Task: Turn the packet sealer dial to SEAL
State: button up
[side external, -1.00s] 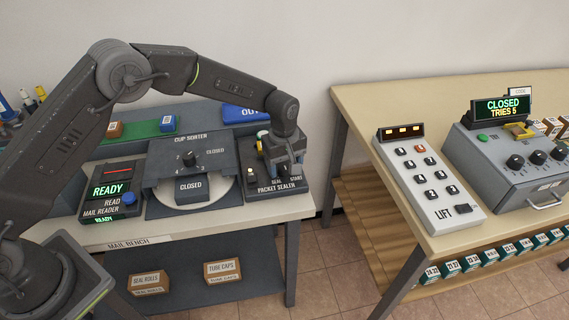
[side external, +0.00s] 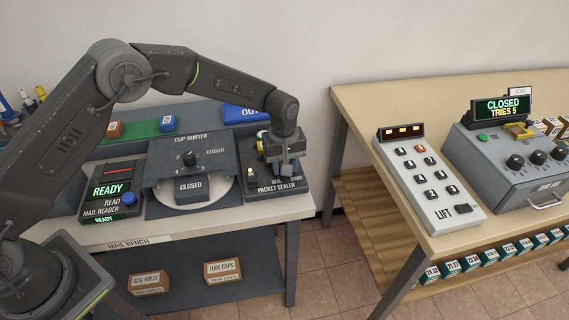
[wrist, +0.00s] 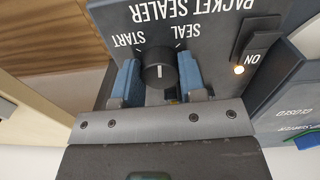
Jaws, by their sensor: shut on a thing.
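The packet sealer (side external: 262,190) stands at the right end of the mail bench; it fills the top of the wrist view (wrist: 222,50), its lettering upside down. Its round black dial (wrist: 160,65) carries a short white mark and lies between the START and SEAL labels. I cannot tell for certain which label the dial points at. My gripper (wrist: 158,80) has its blue fingers on either side of the dial and is shut on it. In the side view my gripper (side external: 284,168) comes down over the sealer and hides the dial.
The sealer's ON switch (wrist: 263,45) has a lit lamp beside it. The cup sorter (side external: 190,170) stands close to the left of the sealer. A gap of floor separates the bench from the table (side external: 350,100) with the lift keypad (side external: 428,178).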

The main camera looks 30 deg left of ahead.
jog(key=shift+m, duration=1.3)
jog(key=o, duration=0.9)
notch_tip(320, 180, up, 14)
jog(key=shift+s+a+f, duration=0.1)
